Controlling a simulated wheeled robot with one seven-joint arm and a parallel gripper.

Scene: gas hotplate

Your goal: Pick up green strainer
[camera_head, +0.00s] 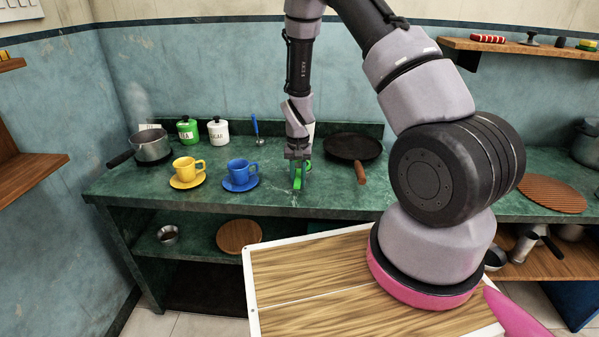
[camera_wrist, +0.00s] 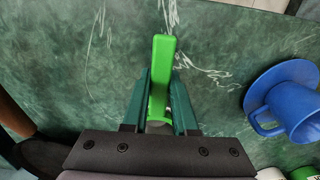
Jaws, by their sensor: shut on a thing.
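The green strainer (camera_wrist: 161,75) shows in the wrist view as a bright green handle between the two fingers of my gripper (camera_wrist: 158,100). A small round metallic part of it shows close to the gripper body; the rest is hidden. In the head view my gripper (camera_head: 298,174) points down at the green counter, between the blue cup and the dark pan, and a bit of the green strainer (camera_head: 297,180) shows at its fingertips. My gripper is shut on the strainer. I cannot tell whether the strainer touches the counter.
A blue cup (camera_head: 239,171) on its saucer stands left of my gripper, with a yellow cup (camera_head: 184,170) farther left. A dark pan (camera_head: 352,147) lies to the right, its brown handle (camera_head: 360,173) pointing forward. Green and white canisters (camera_head: 217,132) stand behind.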

